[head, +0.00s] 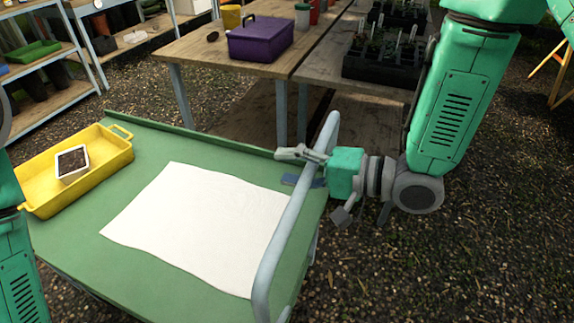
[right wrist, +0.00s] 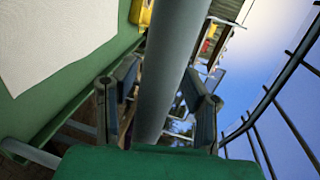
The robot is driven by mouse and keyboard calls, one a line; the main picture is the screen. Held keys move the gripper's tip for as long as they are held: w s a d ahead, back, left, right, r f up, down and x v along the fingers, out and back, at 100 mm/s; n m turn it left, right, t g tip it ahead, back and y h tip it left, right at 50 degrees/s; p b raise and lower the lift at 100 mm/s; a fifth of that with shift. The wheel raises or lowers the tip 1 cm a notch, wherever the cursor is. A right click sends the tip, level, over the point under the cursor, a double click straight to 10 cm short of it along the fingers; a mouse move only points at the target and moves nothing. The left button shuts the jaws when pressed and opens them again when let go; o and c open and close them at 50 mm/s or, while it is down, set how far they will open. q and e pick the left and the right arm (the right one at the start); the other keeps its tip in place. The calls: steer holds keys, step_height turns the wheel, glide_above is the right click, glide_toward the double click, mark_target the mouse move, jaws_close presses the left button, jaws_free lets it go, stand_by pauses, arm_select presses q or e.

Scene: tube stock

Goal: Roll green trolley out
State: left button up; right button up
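The green trolley (head: 150,235) stands in front of me, its green top filling the lower left of the head view. Its grey tubular handle (head: 288,220) rises along the right side. My right gripper (head: 308,183) is at the handle from the right. In the right wrist view, the handle bar (right wrist: 165,75) passes between the two spread fingers (right wrist: 160,95), which look open around it; any contact is unclear. Part of my left arm shows at the left edge, but its gripper is out of view.
Close behind stands a wooden table (head: 190,50) with a purple toolbox (head: 260,40) and black seedling trays (head: 385,58). Gravel ground (head: 470,250) is clear at right.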

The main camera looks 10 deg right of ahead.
arm_select(q)
steer(key=shift+d, duration=0.15)
arm_select(e)
steer(key=v, duration=1.1)
steer(key=shift+s+d, duration=0.25)
steer(key=shift+d, duration=0.05)
arm_select(q)
steer(key=shift+w, duration=0.1)
arm_select(e)
steer(key=n+g+y+p, duration=0.35)
steer(key=g+p, duration=0.25)
steer(key=p, duration=0.8)
glide_toward(307, 178)
steer(key=shift+h, duration=0.35)
steer(key=x, duration=0.3)
steer(key=p+x, duration=0.1)
steer(key=x, duration=0.2)
steer(key=w+x, duration=0.1)
steer(key=x, duration=0.3)
steer(key=shift+d+f, duration=0.2)
steer(key=shift+f, duration=0.05)
arm_select(q)
step_height(307, 178, up, 16)
steer(key=shift+f, duration=0.25)
arm_select(e)
steer(key=shift+c, duration=0.3)
